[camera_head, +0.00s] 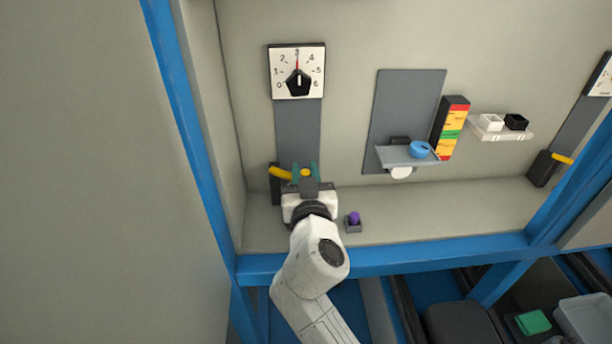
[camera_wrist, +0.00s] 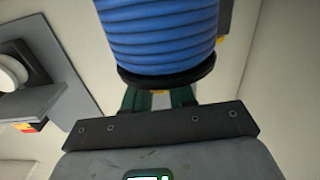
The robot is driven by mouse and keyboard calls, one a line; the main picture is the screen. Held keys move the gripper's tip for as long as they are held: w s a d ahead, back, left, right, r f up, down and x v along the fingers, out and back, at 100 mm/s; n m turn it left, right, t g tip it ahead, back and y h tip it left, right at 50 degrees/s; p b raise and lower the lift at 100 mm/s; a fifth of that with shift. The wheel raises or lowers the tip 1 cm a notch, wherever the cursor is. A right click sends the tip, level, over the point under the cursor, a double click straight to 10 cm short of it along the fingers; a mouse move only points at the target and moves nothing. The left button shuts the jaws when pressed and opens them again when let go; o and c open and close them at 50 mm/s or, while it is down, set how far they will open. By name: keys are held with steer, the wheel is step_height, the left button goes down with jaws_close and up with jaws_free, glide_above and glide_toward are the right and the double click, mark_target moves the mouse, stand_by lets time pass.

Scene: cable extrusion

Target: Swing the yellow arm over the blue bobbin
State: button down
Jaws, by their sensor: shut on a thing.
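The yellow arm (camera_head: 280,173) reaches from a dark mount at the left toward my gripper (camera_head: 306,172). The gripper's green fingers are shut on it, with a bit of yellow between them. A blue ribbed bobbin (camera_wrist: 160,35) with a black rim fills the top of that view, close to the fingers. A bit of the yellow arm (camera_wrist: 220,41) shows beside it. I cannot tell whether arm and bobbin touch.
A dial (camera_head: 297,71) with its red needle near 3 is above. A purple knob (camera_head: 354,217) on a small box is right of my gripper. A shelf (camera_head: 390,156) with a blue ring (camera_head: 420,149) is further right, beside a coloured scale (camera_head: 451,128). A blue beam (camera_head: 400,257) runs along the front.

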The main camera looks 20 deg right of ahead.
steer(key=shift+s+a+r+m+g+h+b, duration=0.15)
steer(key=shift+a+m+g+h+b, duration=0.15)
steer(key=shift+m+h+b, duration=0.55)
steer(key=shift+s+a+f+m+g+h+b, duration=0.15)
steer(key=shift+a+h+b, duration=0.25)
steer(key=shift+b, duration=0.85)
steer(key=shift+s+a+r+m+g+h+b, duration=0.15)
steer(key=shift+r+m+g+h+b, duration=0.15)
steer(key=shift+h+b, duration=0.15)
steer(key=shift+r, duration=0.1)
steer(key=c, duration=1.2)
jaws_free()
steer(key=shift+r, duration=0.1)
steer(key=shift+o, duration=1)
steer(key=shift+f, duration=0.2)
